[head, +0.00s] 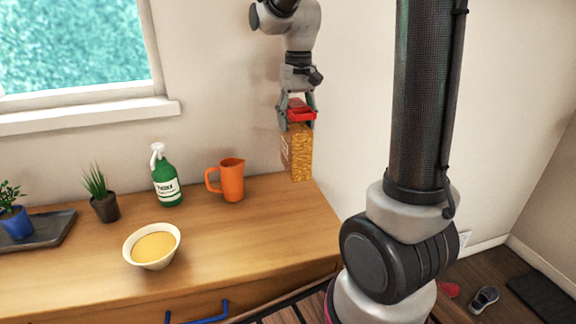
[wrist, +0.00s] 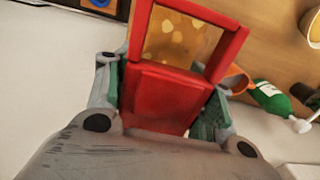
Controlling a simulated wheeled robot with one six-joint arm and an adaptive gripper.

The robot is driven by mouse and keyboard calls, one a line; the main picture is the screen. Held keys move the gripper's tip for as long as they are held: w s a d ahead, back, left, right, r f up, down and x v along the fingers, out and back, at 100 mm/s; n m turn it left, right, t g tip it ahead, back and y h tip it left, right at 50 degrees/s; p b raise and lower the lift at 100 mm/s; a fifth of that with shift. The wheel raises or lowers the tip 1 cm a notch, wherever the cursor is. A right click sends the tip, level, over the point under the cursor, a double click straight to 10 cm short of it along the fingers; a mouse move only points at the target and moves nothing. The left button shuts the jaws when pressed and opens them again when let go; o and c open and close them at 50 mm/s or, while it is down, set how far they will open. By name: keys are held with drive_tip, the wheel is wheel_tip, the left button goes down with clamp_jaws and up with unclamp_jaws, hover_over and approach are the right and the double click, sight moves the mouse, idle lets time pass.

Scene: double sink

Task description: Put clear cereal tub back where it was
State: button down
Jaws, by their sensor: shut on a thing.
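The clear cereal tub (head: 298,152) is full of golden cereal and has a red lid. My gripper (head: 297,118) is shut on the tub near its red lid, from above. The tub hangs upright near the back right corner of the wooden counter. Its base is close to the counter top; I cannot tell whether it touches. In the wrist view the tub's red lid (wrist: 165,98) is between the fingers, with its flap open and cereal showing through the opening.
An orange jug (head: 232,180) stands left of the tub on the counter (head: 215,240). A green spray bottle (head: 166,180), a bowl of yellow food (head: 152,247), a potted plant (head: 105,206) and a tray (head: 52,236) are farther left. Bare counter lies in front of the jug.

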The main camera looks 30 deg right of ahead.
sight(298, 106)
wheel_tip(298, 106, down, 7)
drive_tip(key=shift+f, duration=0.2)
idle(0.3)
drive_tip(key=c, duration=0.6)
unclamp_jaws()
drive_tip(key=shift+o, duration=0.2)
wheel_tip(298, 106, up, 12)
drive_tip(key=shift+s+d, duration=0.1)
drive_tip(key=shift+d, duration=0.05)
drive_tip(key=s+d+f+n+t, duration=0.1)
drive_tip(key=s+t, duration=0.3)
drive_tip(key=s, duration=1.6)
drive_tip(key=shift+s+f+n, duration=0.2)
drive_tip(key=shift+f+n, duration=0.2)
drive_tip(key=shift+n, duration=0.2)
